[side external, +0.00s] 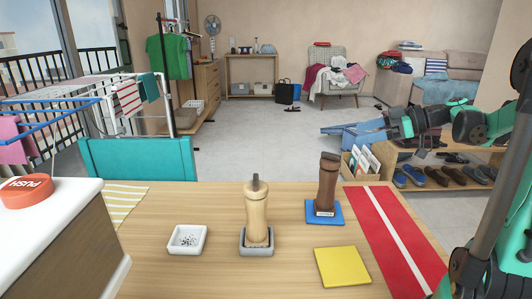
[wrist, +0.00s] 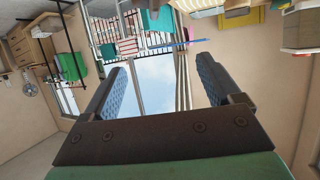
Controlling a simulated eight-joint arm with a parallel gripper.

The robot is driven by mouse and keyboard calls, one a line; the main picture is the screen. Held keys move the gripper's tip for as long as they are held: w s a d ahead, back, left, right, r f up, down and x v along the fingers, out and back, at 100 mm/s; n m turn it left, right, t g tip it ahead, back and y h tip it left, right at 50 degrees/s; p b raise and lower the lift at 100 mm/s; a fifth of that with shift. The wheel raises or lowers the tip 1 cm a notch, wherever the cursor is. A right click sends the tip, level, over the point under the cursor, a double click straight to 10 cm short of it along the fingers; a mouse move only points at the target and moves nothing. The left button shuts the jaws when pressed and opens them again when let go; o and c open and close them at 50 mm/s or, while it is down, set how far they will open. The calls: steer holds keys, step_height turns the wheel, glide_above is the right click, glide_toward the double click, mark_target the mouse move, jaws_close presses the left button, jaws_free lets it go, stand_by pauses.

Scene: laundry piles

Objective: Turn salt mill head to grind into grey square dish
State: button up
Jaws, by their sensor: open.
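A light wooden mill (side external: 256,212) with a dark knob on top stands upright, its base in or right against the grey square dish (side external: 257,251); I cannot tell whether grains are in the dish. A darker brown mill (side external: 327,182) stands upright on a blue square mat (side external: 337,212), with a small label at its base. My gripper (side external: 372,127) is raised at the right, above and beyond the table, apart from both mills. In the wrist view my gripper (wrist: 170,85) is open, with nothing between its blue-padded fingers. Neither mill shows there.
A white square dish (side external: 187,240) with dark specks stands left of the light mill. A yellow square (side external: 342,267) and a red-and-white runner (side external: 396,240) lie at the right. A red PUSH button (side external: 27,191) sits on a white-topped cabinet at the left. The wooden table's front is clear.

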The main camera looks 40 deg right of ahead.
step_height(320, 180, up, 4)
steer(key=n+g+h, duration=0.4)
steer(key=g+h, duration=0.1)
steer(key=g, duration=0.7)
glide_toward(255, 179)
steer(key=shift+w+a+f, duration=0.1)
steer(key=shift+w, duration=0.05)
steer(key=shift+a+f+h, duration=0.2)
steer(key=shift+a+h, duration=0.05)
steer(key=shift+h, duration=0.15)
steer(key=shift+d+f, duration=0.1)
steer(key=shift+f, duration=5.6)
steer(key=shift+c, duration=0.2)
